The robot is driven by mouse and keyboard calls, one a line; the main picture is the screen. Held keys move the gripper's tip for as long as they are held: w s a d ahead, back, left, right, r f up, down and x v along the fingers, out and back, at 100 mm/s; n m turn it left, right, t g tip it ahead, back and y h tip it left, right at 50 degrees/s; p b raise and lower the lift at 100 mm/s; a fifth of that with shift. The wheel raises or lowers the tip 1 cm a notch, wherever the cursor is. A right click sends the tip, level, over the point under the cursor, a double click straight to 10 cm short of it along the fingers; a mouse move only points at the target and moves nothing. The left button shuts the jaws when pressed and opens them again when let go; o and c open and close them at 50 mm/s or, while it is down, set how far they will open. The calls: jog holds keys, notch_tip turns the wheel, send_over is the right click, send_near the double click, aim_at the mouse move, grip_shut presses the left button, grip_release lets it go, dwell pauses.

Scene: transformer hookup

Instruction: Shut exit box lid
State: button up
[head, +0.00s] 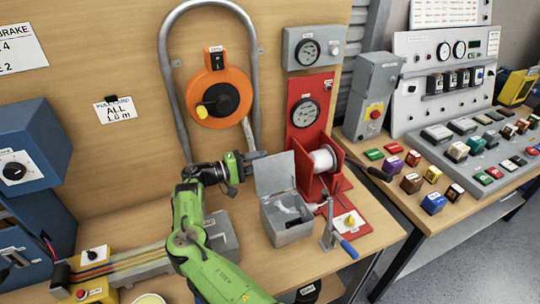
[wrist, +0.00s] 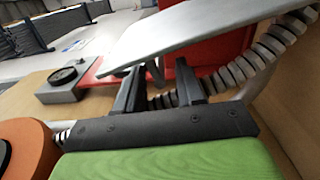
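The exit box (head: 290,226) is a small grey metal box on the bench, with pale contents inside. Its lid (head: 275,173) stands up, open, at the back of the box. My gripper (head: 256,157) is at the lid's upper left corner in the head view; I cannot tell whether it touches. In the wrist view the lid (wrist: 190,28) is a slanting grey plate just beyond the fingers. My gripper there (wrist: 160,92) has its two dark fingers apart, with no object held between them.
A red stand with a wire spool (head: 322,160) is close to the right of the lid. A blue-handled crank (head: 338,236) stands right of the box. An orange reel (head: 219,92) and a grey conduit loop (head: 167,75) are on the back panel.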

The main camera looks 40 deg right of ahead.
aim_at(270, 159)
jog(key=x, duration=0.4)
jog(key=shift+a, duration=0.1)
grip_shut()
jog(key=shift+f, duration=0.1)
